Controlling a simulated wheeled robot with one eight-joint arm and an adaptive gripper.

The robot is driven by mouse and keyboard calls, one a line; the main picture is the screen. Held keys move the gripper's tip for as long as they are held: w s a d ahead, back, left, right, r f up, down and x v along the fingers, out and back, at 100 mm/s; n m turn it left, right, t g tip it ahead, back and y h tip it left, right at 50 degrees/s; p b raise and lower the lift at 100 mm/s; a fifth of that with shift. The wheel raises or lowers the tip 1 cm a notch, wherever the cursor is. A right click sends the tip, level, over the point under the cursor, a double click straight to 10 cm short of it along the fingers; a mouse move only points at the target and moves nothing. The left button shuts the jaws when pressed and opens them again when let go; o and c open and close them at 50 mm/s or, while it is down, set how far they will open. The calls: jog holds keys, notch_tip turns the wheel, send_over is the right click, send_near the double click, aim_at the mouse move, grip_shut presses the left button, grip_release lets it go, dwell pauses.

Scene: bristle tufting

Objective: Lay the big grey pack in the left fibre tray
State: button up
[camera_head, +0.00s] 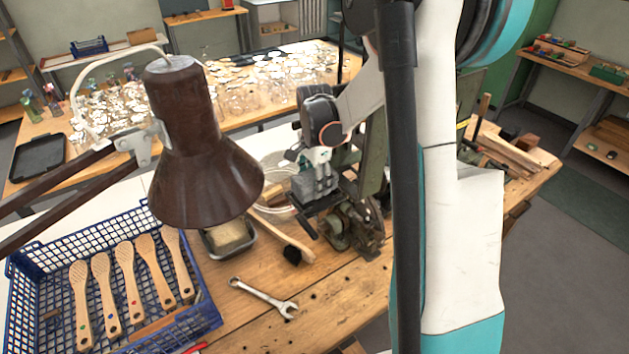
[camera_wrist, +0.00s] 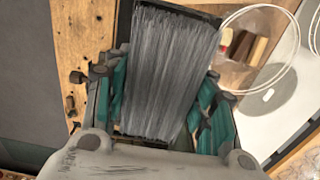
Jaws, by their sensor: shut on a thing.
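The big grey pack (camera_wrist: 172,65) is a block of long grey fibres. It lies between the teal fingers of my gripper (camera_wrist: 158,82) in the wrist view, and the fingers are shut on it from both sides. In the head view the pack (camera_head: 306,190) shows below my gripper (camera_head: 316,172), beside the green-grey machine. A dark rim (camera_wrist: 188,9) shows past the pack's far end in the wrist view; it looks like a tray edge. I cannot tell whether the pack rests on its floor. A dark tray (camera_head: 208,246) with a pale block in it stands further left.
A brown lamp (camera_head: 190,150) hangs over the bench at left. A blue crate (camera_head: 215,318) holds several wooden brush handles. A wrench (camera_head: 262,296) and a dark-tipped brush (camera_head: 285,240) lie on the bench. The machine (camera_head: 352,228) stands close to my gripper.

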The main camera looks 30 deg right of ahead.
jog(key=shift+f+b, duration=1.15)
jog(key=shift+f, duration=0.05)
dwell(1.7)
jog(key=o, duration=1.1)
jog(key=o, duration=0.4)
jog(key=shift+r, duration=0.1)
jog(key=shift+r+p, duration=2.45)
jog(key=shift+r, duration=1.45)
